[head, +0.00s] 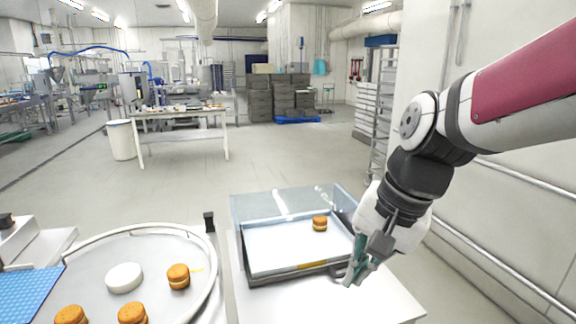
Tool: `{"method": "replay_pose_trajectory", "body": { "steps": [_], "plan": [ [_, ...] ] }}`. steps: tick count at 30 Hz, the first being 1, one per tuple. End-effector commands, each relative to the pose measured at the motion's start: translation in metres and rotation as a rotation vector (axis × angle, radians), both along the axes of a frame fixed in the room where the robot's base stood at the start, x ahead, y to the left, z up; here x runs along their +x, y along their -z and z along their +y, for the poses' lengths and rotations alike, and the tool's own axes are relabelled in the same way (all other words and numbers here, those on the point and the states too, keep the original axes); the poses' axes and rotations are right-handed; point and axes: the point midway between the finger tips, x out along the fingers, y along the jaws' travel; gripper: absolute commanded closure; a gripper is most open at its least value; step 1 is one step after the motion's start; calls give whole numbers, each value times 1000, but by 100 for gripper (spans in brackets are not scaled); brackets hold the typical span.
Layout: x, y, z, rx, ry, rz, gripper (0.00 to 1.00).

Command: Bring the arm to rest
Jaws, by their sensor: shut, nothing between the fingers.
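My gripper (354,275) is at the lower right in the head view, at the end of my raised arm. It points down and is shut and empty, beside the front right corner of a tray (262,273). The tray has a white floor and a dark front rim. One orange-brown filled round (320,223) lies in it, toward the back right. My gripper hides part of the tray's right side.
A round plate-like table (98,262) at the lower left carries several filled rounds (178,276) and a white disc (124,277). A blue mat (28,297) lies left of it. The white table (385,307) under the tray is bare at front right. A wall stands right.

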Motion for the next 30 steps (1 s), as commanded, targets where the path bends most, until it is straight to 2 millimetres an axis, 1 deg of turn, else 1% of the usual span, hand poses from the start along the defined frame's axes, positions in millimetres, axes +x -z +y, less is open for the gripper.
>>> {"method": "replay_pose_trajectory", "body": {
  "steps": [1,6,9,13,15,19,30],
  "plan": [
    [-14,-8,-10,-29,-44,-45,100],
    [-58,-21,-42,-158,-216,-171,100],
    [-81,-24,-58,-239,-306,-230,100],
    [-104,-24,-73,-327,-397,-282,100],
    [-112,-23,-79,-361,-431,-299,100],
    [-120,-22,-84,-396,-463,-314,100],
    [-121,-22,-85,-401,-470,-315,100]
  ]
}}
